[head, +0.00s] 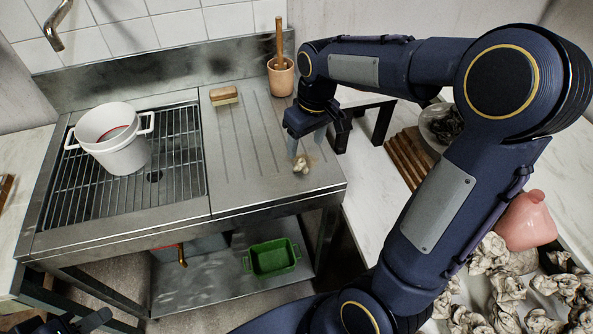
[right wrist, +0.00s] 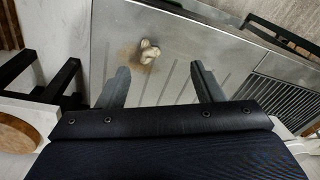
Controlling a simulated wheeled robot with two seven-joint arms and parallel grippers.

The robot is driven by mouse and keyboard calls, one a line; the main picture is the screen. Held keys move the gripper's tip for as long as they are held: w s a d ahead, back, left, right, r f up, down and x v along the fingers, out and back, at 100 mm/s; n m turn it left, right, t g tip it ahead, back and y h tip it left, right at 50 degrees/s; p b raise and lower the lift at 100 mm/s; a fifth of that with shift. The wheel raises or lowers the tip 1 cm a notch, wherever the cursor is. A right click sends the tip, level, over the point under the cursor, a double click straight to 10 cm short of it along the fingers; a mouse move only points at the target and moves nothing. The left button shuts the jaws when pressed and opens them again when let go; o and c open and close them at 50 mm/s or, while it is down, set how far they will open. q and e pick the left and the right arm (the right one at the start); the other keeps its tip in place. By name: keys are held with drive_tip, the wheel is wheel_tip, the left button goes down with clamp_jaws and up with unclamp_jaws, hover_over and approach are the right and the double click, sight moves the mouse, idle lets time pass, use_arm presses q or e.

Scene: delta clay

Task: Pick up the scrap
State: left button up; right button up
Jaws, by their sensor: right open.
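The scrap (head: 301,166) is a small crumpled beige lump on the ribbed steel drainboard (head: 262,150), near its right edge, with a brownish stain around it. My right gripper (head: 306,143) is above and just behind it, pointing down, open and empty. In the right wrist view the scrap (right wrist: 149,51) lies beyond the fingertips of the right gripper (right wrist: 160,70), within the span between them and apart from both. My left gripper (head: 75,322) shows only in part at the bottom left corner; its jaw opening is unclear.
A white pot (head: 122,156) stands on the sink grate at left. A brush (head: 224,96) and a mortar with pestle (head: 281,76) stand at the drainboard's back. A green tray (head: 272,258) is on the shelf below. Crumpled lumps and a pink vessel (head: 525,221) lie right.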

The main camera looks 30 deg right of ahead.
sight(299, 162)
drive_tip(key=shift+n+g+h, duration=0.4)
drive_tip(key=w+f, duration=0.3)
drive_tip(key=f, duration=0.1)
drive_tip(key=shift+w+d, duration=0.3)
drive_tip(key=shift+d, duration=0.05)
wheel_tip(299, 162, down, 7)
drive_tip(key=shift+a+f, duration=0.15)
drive_tip(key=shift+f, duration=0.05)
drive_tip(key=c, duration=1.1)
